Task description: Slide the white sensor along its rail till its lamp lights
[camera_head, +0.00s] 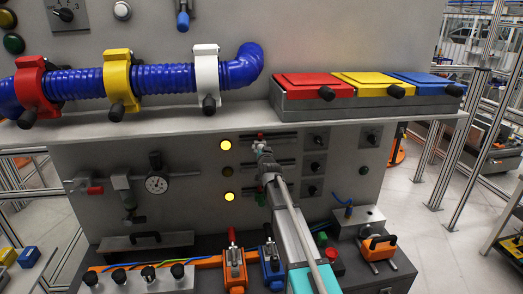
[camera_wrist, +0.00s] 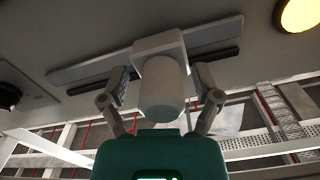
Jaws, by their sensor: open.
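The white sensor (camera_wrist: 160,85) is a block with a round barrel, sitting on its rail (camera_wrist: 215,35) in the wrist view. My gripper (camera_wrist: 160,100) is open, with one finger on each side of the barrel; contact is not clear. In the head view my gripper (camera_head: 261,148) is at the upper part of the rail panel and largely hides the sensor. A yellow lamp (camera_wrist: 300,12) glows at the upper right of the wrist view, roughly in line with the rail. In the head view the top lamp (camera_head: 225,145) and bottom lamp (camera_head: 229,197) glow yellow; the middle lamp (camera_head: 228,171) is dark.
A shelf (camera_head: 240,122) juts out above the panel, carrying a blue hose (camera_head: 165,77) and coloured boxes (camera_head: 372,84). Black knobs (camera_head: 314,166) sit right of the rails. Orange and blue clamps (camera_head: 234,268) stand below, beside my arm. A gauge (camera_head: 156,184) is at left.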

